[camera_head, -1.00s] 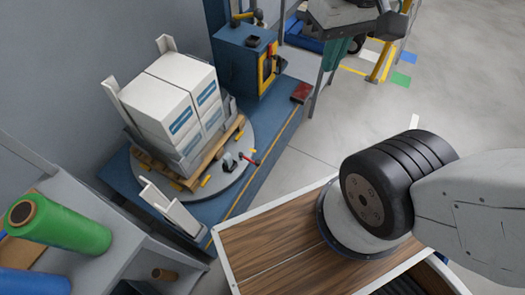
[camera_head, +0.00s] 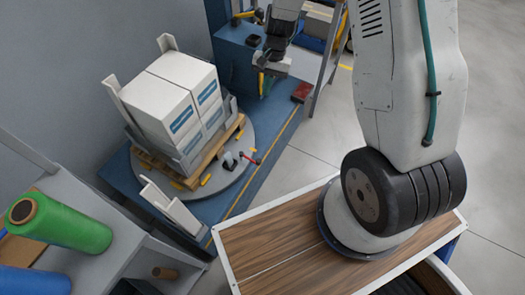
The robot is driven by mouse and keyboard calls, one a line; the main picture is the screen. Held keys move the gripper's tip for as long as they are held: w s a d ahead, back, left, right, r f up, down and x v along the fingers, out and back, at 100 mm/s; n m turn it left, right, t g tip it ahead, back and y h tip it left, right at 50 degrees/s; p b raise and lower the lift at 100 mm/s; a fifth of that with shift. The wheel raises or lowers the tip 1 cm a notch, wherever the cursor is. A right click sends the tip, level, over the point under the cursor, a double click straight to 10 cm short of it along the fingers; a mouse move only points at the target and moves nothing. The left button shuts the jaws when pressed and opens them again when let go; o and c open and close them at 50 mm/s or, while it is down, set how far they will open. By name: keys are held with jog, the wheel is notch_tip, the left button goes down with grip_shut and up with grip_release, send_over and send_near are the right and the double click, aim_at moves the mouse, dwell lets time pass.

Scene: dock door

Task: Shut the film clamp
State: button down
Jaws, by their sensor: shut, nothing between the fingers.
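What looks like the film clamp (camera_head: 230,161) is a small dark and grey fitting on the round grey turntable (camera_head: 210,196), in front of the loaded pallet. Beside it a short lever with a red end (camera_head: 250,158) sticks out over the disc; I cannot tell whether the clamp is open or shut. My gripper (camera_head: 272,68) is at the top middle, pointing down in front of the blue machine column. It is shut and empty, well above and behind the clamp in the picture, not touching it. Its fingertips are small and dark against the column.
White boxes (camera_head: 172,92) stand on a wooden pallet on the turntable. The blue column (camera_head: 232,60) stands behind. A green film roll (camera_head: 70,228) lies on a grey shelf at left. A red box (camera_head: 301,92) sits on the blue base. Floor to the right is clear.

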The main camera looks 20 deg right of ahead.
notch_tip(320, 180, down, 18)
jog(key=s+d+m, duration=0.1)
jog(key=m, duration=0.1)
jog(key=shift+s+d+m+g, duration=0.2)
jog(key=shift+d+m+g, duration=0.05)
jog(key=shift+m+g, duration=0.15)
jog(key=s+a+f, duration=0.4)
jog(key=a+f, duration=0.1)
jog(key=f, duration=0.4)
jog(key=shift+s+a+f, duration=0.3)
jog(key=shift+s+a, duration=0.1)
